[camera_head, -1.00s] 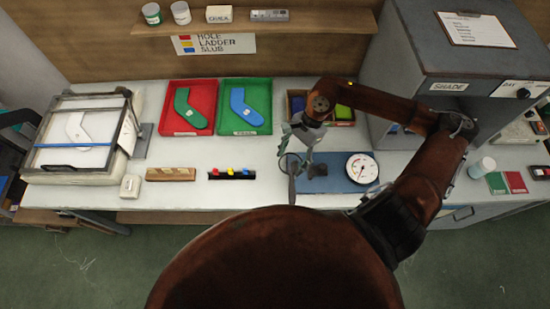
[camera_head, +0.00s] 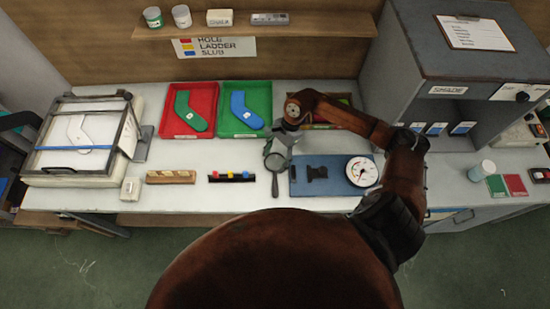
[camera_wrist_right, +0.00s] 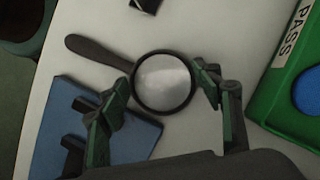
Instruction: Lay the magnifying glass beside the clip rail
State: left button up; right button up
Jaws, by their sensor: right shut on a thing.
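The magnifying glass (camera_head: 274,184) has a dark round rim, a clear lens and a dark handle that points to the table's front edge. It also shows in the right wrist view (camera_wrist_right: 98,51). My right gripper (camera_head: 278,154) is shut on its rim, with a green finger on each side of the lens in the wrist view (camera_wrist_right: 166,86). My left gripper is not in view.
A blue board (camera_head: 320,185) with a black stand and a round dial (camera_head: 361,171) lies right of the glass. A green tray (camera_head: 267,131) and a red tray (camera_head: 168,126) stand behind. A wooden block (camera_head: 171,177) lies left of the rail.

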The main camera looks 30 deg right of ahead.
jog(key=shift+f, duration=0.15)
jog(key=o, duration=1.2)
jog(key=shift+r, duration=0.2)
jog(key=v, duration=1.2)
jog(key=shift+b, duration=0.3)
jog(key=shift+w, duration=0.1)
